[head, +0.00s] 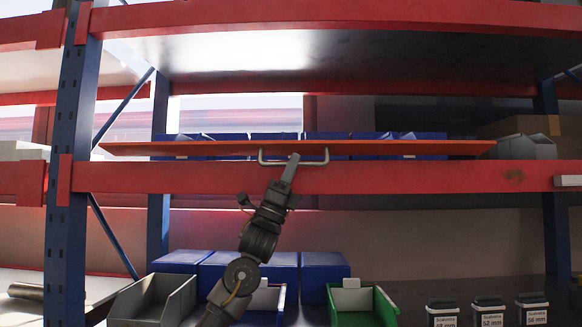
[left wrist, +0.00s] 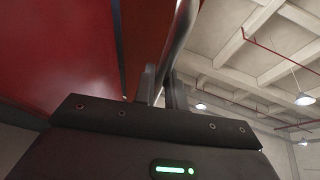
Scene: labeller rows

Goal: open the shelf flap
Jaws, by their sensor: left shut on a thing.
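The shelf flap (head: 215,148) is a wide orange panel seen almost edge-on in the head view, lying about level above the red middle beam. Its grey bar handle (head: 323,156) sits at the middle of its near edge. My left gripper (head: 292,160) reaches up from below and is shut on the handle. In the left wrist view the fingers (left wrist: 161,88) close around the handle bar (left wrist: 182,32), with the orange flap (left wrist: 133,45) beside it. My right gripper is not in view.
The red middle beam (head: 420,177) runs just below the flap, and a blue upright (head: 70,150) stands at left. Blue bins (head: 325,138) show behind the flap. Below are a grey bin (head: 155,300), a green bin (head: 360,302) and labelled boxes (head: 488,312). A grey bin (head: 526,147) stands right of the flap.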

